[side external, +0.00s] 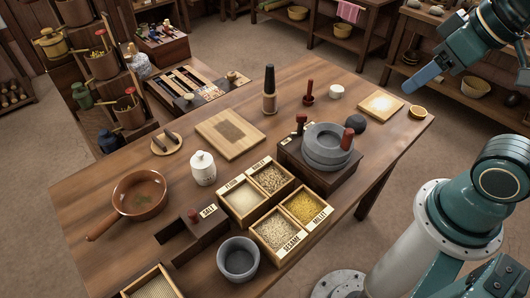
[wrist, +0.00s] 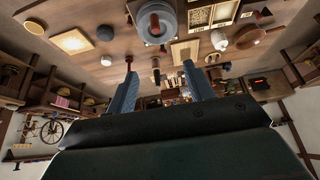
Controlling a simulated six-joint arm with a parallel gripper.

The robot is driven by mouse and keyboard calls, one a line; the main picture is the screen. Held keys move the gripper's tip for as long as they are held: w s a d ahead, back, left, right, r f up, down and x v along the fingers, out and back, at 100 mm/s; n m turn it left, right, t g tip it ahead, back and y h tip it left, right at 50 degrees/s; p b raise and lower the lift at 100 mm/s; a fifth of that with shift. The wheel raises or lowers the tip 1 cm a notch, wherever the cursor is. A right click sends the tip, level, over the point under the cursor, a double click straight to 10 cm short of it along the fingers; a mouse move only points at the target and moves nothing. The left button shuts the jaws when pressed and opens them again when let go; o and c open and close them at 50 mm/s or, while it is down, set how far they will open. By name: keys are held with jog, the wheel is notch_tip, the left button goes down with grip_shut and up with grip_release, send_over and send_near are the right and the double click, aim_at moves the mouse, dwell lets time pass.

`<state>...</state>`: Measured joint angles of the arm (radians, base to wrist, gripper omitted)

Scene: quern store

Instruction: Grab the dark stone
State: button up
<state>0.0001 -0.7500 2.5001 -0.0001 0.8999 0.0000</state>
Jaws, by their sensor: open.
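The dark stone (side external: 355,124) is a rounded, dark grey lump resting on the wooden table, just right of the grey stone quern (side external: 327,146) on its dark block. In the wrist view the dark stone (wrist: 105,33) lies left of the quern (wrist: 157,22). My gripper (side external: 412,85) is at the upper right of the side view, raised above the table's far right end and apart from the stone. In the wrist view my gripper (wrist: 159,70) has its two blue fingers spread wide with nothing between them.
Near the stone are a white cup (side external: 336,91), a red-handled tool (side external: 308,94), a pale-topped board (side external: 381,105) and a small bowl (side external: 417,112). A tall dark-topped bottle (side external: 269,90) stands farther left. Grain boxes (side external: 306,206) lie toward the front. Table between stone and pale board is clear.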

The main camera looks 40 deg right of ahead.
jog(key=o, duration=0.8)
jog(key=shift+c, duration=0.2)
jog(key=shift+w, duration=0.1)
